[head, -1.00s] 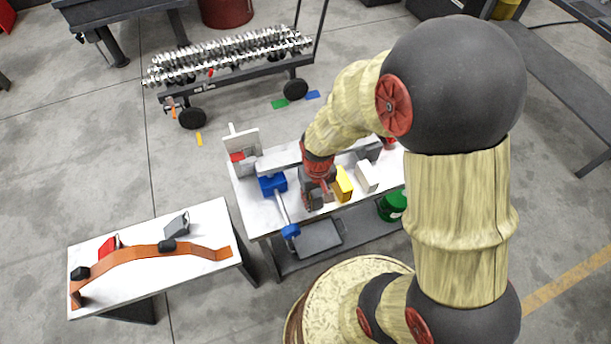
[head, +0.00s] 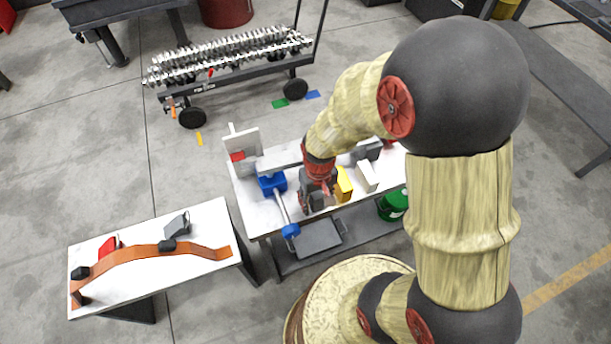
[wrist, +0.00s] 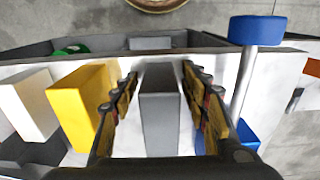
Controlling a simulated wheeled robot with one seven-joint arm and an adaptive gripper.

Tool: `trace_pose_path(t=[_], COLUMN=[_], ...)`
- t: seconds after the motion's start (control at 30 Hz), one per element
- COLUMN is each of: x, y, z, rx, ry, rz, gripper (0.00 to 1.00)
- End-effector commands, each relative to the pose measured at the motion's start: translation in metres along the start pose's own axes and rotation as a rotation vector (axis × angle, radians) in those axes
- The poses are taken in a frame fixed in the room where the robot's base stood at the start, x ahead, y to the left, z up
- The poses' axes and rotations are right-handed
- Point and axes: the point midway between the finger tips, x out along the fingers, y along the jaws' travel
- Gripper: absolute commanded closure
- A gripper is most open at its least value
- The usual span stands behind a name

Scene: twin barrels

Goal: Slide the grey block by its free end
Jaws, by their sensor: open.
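The grey block (wrist: 160,118) stands on the white tabletop in the wrist view, between the two fingers of my gripper (wrist: 160,74). The fingers are apart, one on each side of the block, with a visible gap on both sides, so they do not appear to grip it. The block's far end lies near the table edge. In the head view my gripper (head: 318,200) is low over the bench, and it hides most or all of the grey block there.
A yellow block (wrist: 78,100) and a white block (wrist: 32,105) stand close left of my gripper in the wrist view. A blue-knobbed rod (wrist: 256,31) rises close on the right. The workbench (head: 252,218) has a lower shelf; a green bucket (head: 393,205) is beside it.

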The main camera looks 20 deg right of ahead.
Motion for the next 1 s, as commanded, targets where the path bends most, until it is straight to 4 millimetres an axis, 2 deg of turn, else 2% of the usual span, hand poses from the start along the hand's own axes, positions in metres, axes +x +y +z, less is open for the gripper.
trace_pose_path(t=[0.27, 0.43, 0.57, 0.8, 1.0], x=[0.001, -0.010, -0.032, -0.082, -0.110], y=[0.000, 0.000, 0.000, 0.000, 0.000], z=[0.002, -0.001, -0.001, -0.002, -0.001], rx=[0.000, 0.000, 0.000, 0.000, 0.000], ry=[-0.005, 0.002, 0.005, 0.006, 0.004], rz=[0.000, 0.000, 0.000, 0.000, 0.000], gripper=[0.52, 0.52, 0.52, 0.52, 0.52])
